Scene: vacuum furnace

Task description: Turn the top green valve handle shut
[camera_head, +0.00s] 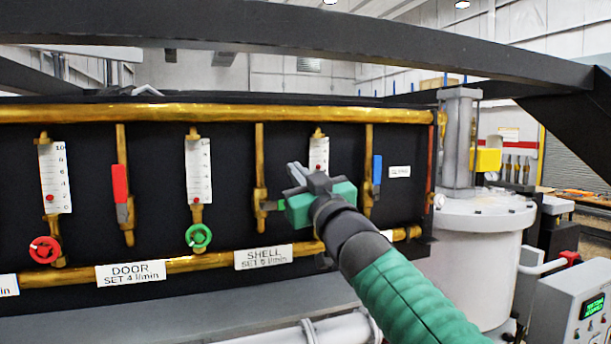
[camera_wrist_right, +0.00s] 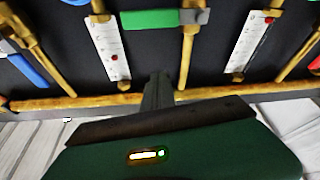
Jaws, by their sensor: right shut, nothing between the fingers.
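The green lever handle of the middle valve (camera_wrist_right: 150,18) lies level, crosswise to its upright brass pipe (camera_wrist_right: 188,45), in the right wrist view. In the head view my gripper hides most of the handle; only the valve body (camera_head: 259,197) and a small green bit beside it show. My right gripper (camera_head: 297,174) is shut and empty, just right of that pipe. Its closed fingers (camera_wrist_right: 157,92) also show in the wrist view, apart from the handle in the picture; contact cannot be told. My left gripper is not in view.
A red lever (camera_head: 121,190) and a blue lever (camera_head: 377,170) hang upright on neighbouring pipes. A brass pipe (camera_head: 200,113) runs along the top.

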